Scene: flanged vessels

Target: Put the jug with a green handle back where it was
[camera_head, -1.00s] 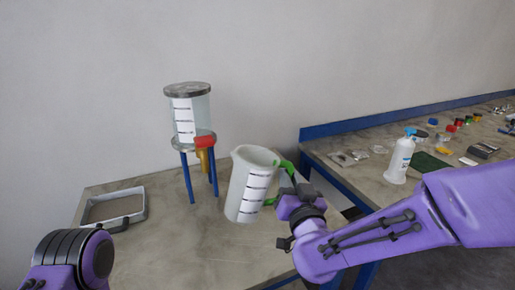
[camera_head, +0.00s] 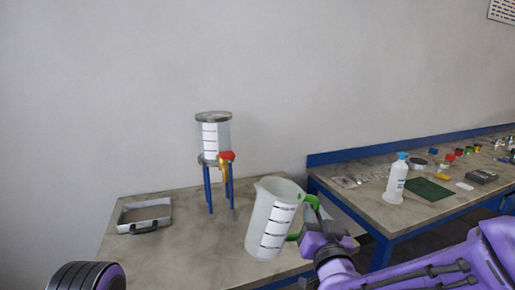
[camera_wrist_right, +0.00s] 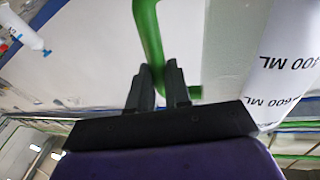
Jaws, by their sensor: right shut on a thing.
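The jug (camera_head: 272,218) is whitish and translucent, with a black scale on its side and a green handle (camera_head: 312,202) on its right. It is slightly tilted in the head view, in front of the vessel stand; I cannot tell whether its base touches the table. My right gripper (camera_head: 314,222) is shut on the green handle. In the right wrist view the gripper's two dark fingers (camera_wrist_right: 159,88) close around the handle (camera_wrist_right: 150,40), and the jug's marked wall (camera_wrist_right: 285,70) is at the right. My left gripper is not in view; only part of that arm shows at the lower left.
A clear flanged vessel (camera_head: 215,138) with a red-handled tap (camera_head: 227,156) stands on blue legs at the table's back. A grey tray (camera_head: 145,215) lies at the left. The table (camera_head: 180,255) is bare between. A second bench (camera_head: 370,205) at right holds a white bottle (camera_head: 396,180) and small items.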

